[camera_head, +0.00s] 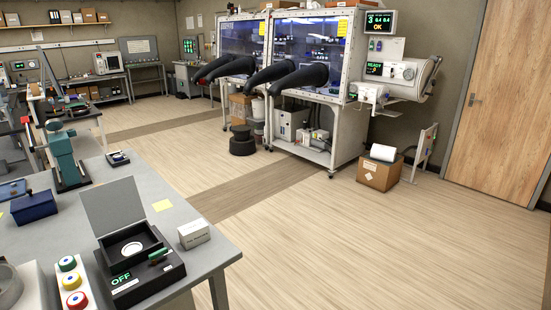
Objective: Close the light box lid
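The light box (140,268) is a black box near the right end of the grey table at the lower left. Its grey lid (111,206) stands open, raised at the back edge and leaning slightly back. Neither of my grippers is in view.
A blue box (34,206) sits farther left. The wooden floor (350,245) right of the table is clear.

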